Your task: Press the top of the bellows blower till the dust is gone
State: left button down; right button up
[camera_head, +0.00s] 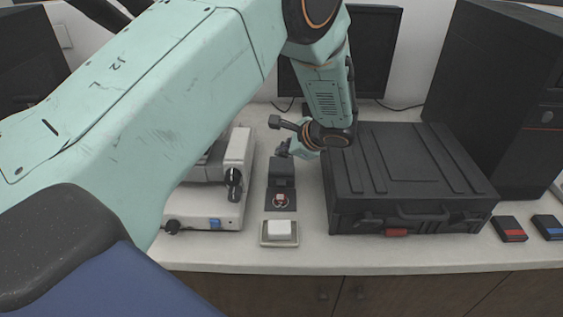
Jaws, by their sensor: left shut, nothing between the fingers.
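My left gripper (284,150) is shut and empty, with its small dark fingers just above and behind a small black block-like device. This device looks like the bellows blower (281,172); whether the fingers touch its top I cannot tell. In front of it a dark plate (271,206) carries a small round piece (281,201) with a pale and reddish face. Dust is too small to make out. My right gripper is not in view.
A white machine (205,208) with a dark knob stands left of the blower. A large black case (410,175) stands close on the right. A white block (279,228) lies in a shallow dish (265,241) in front. Two small dark boxes (509,228) (548,226) lie far right.

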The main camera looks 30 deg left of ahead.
aim_at(284, 165)
pick_arm(q)
jog(key=shift+r+p, duration=1.3)
jog(key=shift+r, duration=0.9)
jog(key=shift+f, duration=0.1)
